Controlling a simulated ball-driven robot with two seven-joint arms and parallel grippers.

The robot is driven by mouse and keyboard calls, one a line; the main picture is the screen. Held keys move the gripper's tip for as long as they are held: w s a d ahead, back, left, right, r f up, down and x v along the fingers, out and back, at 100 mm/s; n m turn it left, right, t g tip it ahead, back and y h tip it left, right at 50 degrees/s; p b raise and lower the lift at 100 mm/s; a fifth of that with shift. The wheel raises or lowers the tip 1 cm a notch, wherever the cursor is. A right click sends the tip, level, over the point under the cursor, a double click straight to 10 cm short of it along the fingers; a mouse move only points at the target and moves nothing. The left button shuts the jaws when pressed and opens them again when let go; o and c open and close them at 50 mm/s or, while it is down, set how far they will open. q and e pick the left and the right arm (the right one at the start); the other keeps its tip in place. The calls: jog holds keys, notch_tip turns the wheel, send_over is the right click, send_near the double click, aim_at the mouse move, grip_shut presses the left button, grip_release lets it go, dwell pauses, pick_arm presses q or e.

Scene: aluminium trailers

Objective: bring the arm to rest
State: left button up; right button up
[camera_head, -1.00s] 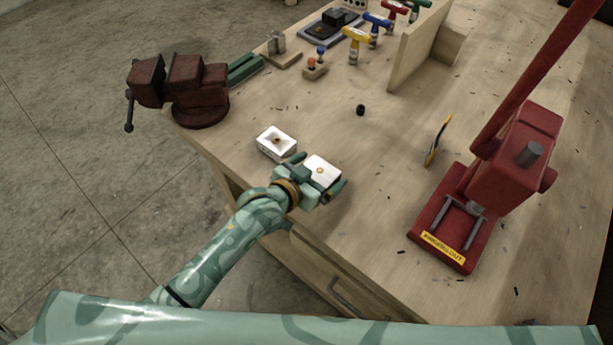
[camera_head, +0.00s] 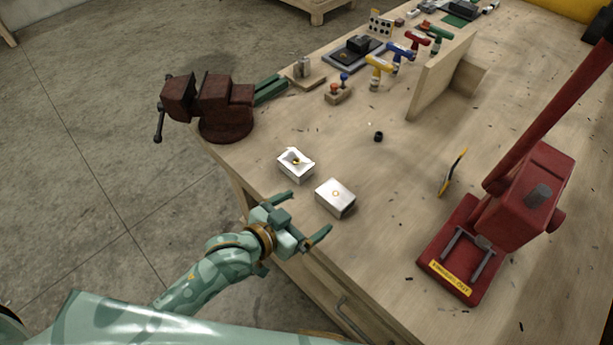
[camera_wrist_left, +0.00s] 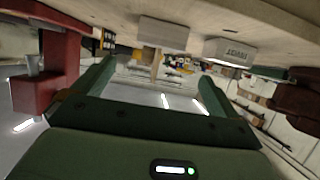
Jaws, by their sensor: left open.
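My left gripper (camera_head: 302,218) is open and empty at the near left edge of the workbench. A white block with a small brass-coloured spot on top (camera_head: 335,197) sits on the bench just beyond its fingers, apart from them. A second white box (camera_head: 296,164), with a hollow or recessed top, stands a little farther back and left. In the left wrist view, which looks upside down, the two green fingers (camera_wrist_left: 152,90) are spread with nothing between them. My right gripper is not in view.
A dark red vise (camera_head: 225,112) is on the bench's left edge. A red press (camera_head: 520,195) stands at the right. A small black cylinder (camera_head: 378,136) and a yellow-black tool (camera_head: 453,172) lie mid-bench. A wooden divider (camera_head: 437,80) and coloured-handled tools are behind.

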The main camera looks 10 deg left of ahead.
pick_arm(q)
jog(key=s+a+r+g+y, duration=0.2)
jog(key=s+a+y, duration=0.4)
jog(key=a, duration=0.6)
jog(key=s+a+r+g+y, duration=0.25)
jog(key=s+a+y, duration=0.4)
jog(key=a, duration=0.45)
jog(key=s+d+f+g+h, duration=0.1)
jog(key=d+f, duration=0.1)
jog(key=f, duration=0.9)
jog(key=s+d+f+g+h, duration=0.1)
jog(key=s+d+f+h, duration=0.1)
jog(key=f, duration=0.9)
jog(key=s+f+n+g+h+p, duration=0.1)
jog(key=s+f+n+g, duration=0.2)
jog(key=s+f, duration=1.4)
jog(key=shift+s+d+f+p, duration=0.25)
jog(key=shift+s+f+p, duration=0.05)
jog(key=shift+s, duration=0.5)
jog(key=shift+h, duration=0.25)
